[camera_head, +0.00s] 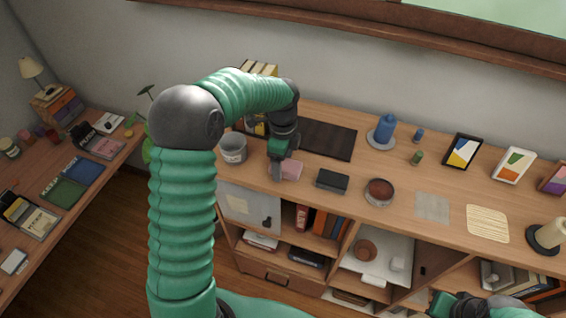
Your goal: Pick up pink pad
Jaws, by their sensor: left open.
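A small pink pad (292,170) lies on the wooden shelf top, left of the black box. My left gripper (278,169) reaches down over the shelf from the left, its fingertips at the pad's left edge. It is open, and part of the pad is hidden behind it. I cannot tell whether the fingers touch the pad. Part of my right arm and its gripper (440,303) show at the bottom right, cut off by the frame, and its jaws cannot be made out.
A brown bowl (380,191) and a blue bottle on a dish (384,130) stand further right. The wall closes off the back.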

